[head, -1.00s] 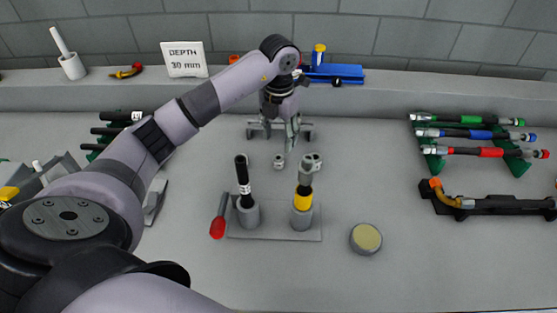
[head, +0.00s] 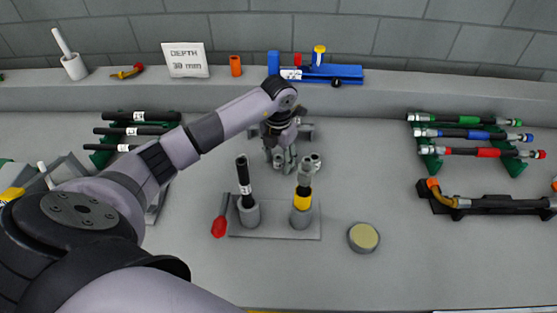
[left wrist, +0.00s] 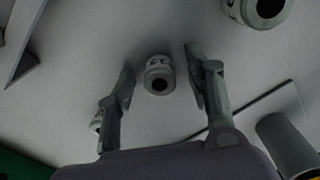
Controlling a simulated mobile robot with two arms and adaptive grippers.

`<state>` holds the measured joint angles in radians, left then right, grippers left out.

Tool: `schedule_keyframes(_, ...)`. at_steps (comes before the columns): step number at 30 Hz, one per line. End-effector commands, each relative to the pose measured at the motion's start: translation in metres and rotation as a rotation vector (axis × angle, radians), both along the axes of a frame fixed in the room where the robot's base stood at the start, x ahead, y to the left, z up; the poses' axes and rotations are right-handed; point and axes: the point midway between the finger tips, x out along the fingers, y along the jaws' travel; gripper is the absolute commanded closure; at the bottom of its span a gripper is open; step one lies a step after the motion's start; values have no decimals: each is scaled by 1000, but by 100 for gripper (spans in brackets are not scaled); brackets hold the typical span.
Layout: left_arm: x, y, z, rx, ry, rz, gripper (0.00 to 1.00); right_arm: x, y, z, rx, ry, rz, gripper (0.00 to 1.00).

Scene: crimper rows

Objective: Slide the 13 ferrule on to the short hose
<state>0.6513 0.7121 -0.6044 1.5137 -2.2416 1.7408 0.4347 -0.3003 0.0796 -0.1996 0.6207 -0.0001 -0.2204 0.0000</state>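A small grey ferrule (left wrist: 159,76) with a white band that reads 13 stands on the bench between the fingertips of my left gripper (left wrist: 158,72). The gripper is open, with a gap on both sides of the ferrule. In the head view the left gripper (head: 284,160) is low over the bench and hides this ferrule. A second ferrule (head: 313,162) stands just right of it. An upright black hose (head: 243,176) with white bands stands in the left cup of a grey base. I cannot tell whether it is the short hose. My right gripper is out of view.
The right cup (head: 301,218) holds a yellow-banded upright piece close to the gripper. Several black hoses lie on a green rack (head: 98,158) at left. Coloured hoses (head: 470,134) lie at right. A round pad (head: 364,237) sits front right, with clear bench around it.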

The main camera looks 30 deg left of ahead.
Motion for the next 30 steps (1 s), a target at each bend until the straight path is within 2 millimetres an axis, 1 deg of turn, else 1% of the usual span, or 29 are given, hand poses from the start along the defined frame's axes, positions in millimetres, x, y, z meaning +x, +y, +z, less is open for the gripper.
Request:
schedule_keyframes(1, 0, 0, 0, 0, 0, 0, 57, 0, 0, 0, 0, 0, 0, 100)
schedule_keyframes(2, 0, 0, 0, 0, 0, 0, 59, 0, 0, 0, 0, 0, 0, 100)
schedule_keyframes(20, 0, 0, 1, 1, 0, 0, 99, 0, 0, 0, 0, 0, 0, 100)
schedule_keyframes(30, 0, 0, 2, 1, -1, 1, 100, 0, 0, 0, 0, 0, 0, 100)
